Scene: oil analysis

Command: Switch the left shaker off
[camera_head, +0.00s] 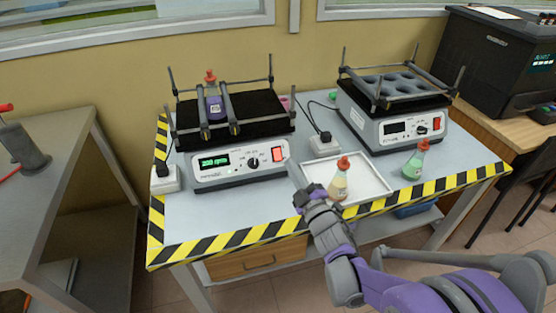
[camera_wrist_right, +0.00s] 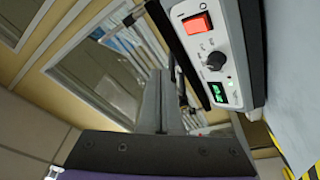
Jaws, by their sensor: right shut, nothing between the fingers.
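The left shaker (camera_head: 240,168) stands on the left of the table. Its display (camera_head: 214,161) is lit green and seems to read 200 rpm. Its red rocker switch (camera_head: 278,154) is at the right end of the front panel. The right wrist view also shows the red switch (camera_wrist_right: 196,24), the dark knob and the lit display (camera_wrist_right: 217,92). A flask of dark purple liquid (camera_head: 214,106) is clamped on its platform. My right gripper (camera_head: 306,194) is shut and empty, below and right of the switch and apart from it. My left gripper is not in view.
A second shaker (camera_head: 400,128) stands at the right with its own red switch. A green flask (camera_head: 414,164) stands farther right. Sockets (camera_head: 324,146) and cables sit between the shakers.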

